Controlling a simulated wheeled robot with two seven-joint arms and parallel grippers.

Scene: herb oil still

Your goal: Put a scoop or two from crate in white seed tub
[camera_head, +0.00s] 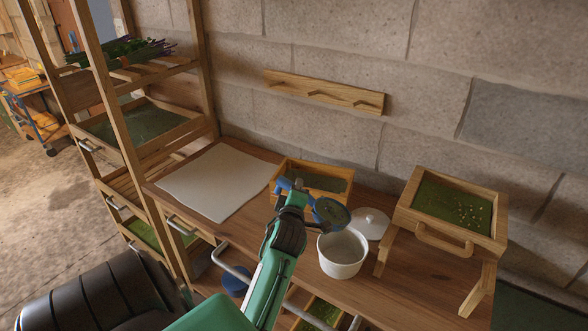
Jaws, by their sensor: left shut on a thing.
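My left gripper (294,202) is shut on a blue scoop (332,212) and holds it above the table. The scoop's round bowl lies between the small wooden crate (313,193) behind and the white tub (342,262) in front, close above the tub's back left rim. The bowl looks dark grey-green inside; I cannot tell whether it holds anything. The crate has a green inside. The white tub is open and pale inside, and its white lid (371,222) lies beside it at the back right. My right gripper is not in view.
A wooden tray on legs (465,244), with green lining and pale seeds, stands at the right. A white sheet (213,181) lies at the table's left. A wooden shelf rack (148,150) stands farther left. A peg rail (325,92) hangs on the wall.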

